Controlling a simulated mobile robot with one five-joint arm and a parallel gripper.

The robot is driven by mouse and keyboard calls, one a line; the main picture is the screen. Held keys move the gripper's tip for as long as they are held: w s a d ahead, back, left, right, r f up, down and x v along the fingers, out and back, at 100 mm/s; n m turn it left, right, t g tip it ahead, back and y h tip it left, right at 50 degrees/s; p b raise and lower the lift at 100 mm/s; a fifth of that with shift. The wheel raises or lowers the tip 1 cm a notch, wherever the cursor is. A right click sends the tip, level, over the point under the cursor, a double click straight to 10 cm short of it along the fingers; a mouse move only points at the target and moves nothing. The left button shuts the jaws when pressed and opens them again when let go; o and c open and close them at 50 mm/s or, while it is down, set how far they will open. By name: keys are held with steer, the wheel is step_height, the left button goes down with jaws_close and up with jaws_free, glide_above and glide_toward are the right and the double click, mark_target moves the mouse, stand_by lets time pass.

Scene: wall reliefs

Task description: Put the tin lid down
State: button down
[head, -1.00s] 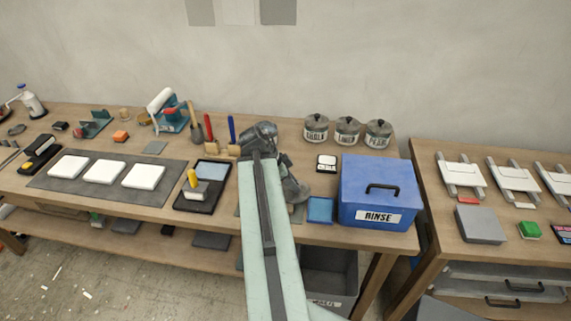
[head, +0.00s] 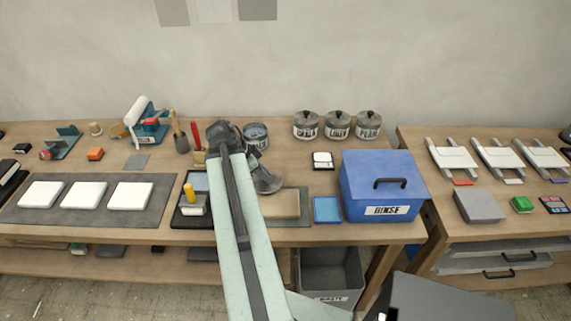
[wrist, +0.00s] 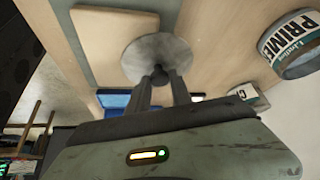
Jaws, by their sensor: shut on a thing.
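My gripper (wrist: 160,80) is shut on the round grey tin lid (wrist: 160,52), which it holds by its middle. In the head view the lid (head: 270,184) is tilted and partly hidden by my gripper (head: 262,172). It appears beside and behind the tan board on the grey mat. Whether it touches anything is unclear. An open tin (head: 256,136) stands behind my gripper. The wrist view shows a tin marked PRIME (wrist: 285,45) to the right of the lid.
Three lidded tins (head: 337,126) stand at the back. A blue RINSE box (head: 383,192) and a blue tray (head: 327,209) are to the right. The tan board (head: 287,204) lies in front. Bare tabletop shows between the open tin and the small white-topped pad (head: 323,160).

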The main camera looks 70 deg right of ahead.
steer(key=d, duration=0.4)
steer(key=s+d+f, duration=0.1)
steer(key=d, duration=0.4)
steer(key=s+d+b, duration=0.1)
steer(key=d, duration=0.4)
steer(key=shift+s+d+f, duration=0.1)
steer(key=shift+s+f, duration=0.05)
steer(key=shift+f, duration=0.05)
steer(key=shift+s+d+f+b, duration=0.15)
steer(key=shift+d+b, duration=0.15)
steer(key=shift+d, duration=0.25)
steer(key=f+b, duration=0.1)
steer(key=f, duration=0.1)
steer(key=f+b, duration=0.1)
steer(key=b, duration=0.1)
steer(key=shift+a+f+b, duration=0.2)
steer(key=shift+f+b, duration=0.1)
steer(key=shift+f, duration=0.05)
steer(key=shift+r, duration=0.25)
steer(key=shift+f, duration=0.15)
steer(key=c, duration=1.6)
jaws_free()
steer(key=shift+f, duration=0.1)
steer(key=o, duration=0.5)
steer(key=shift+c, duration=0.2)
steer(key=shift+r, duration=0.2)
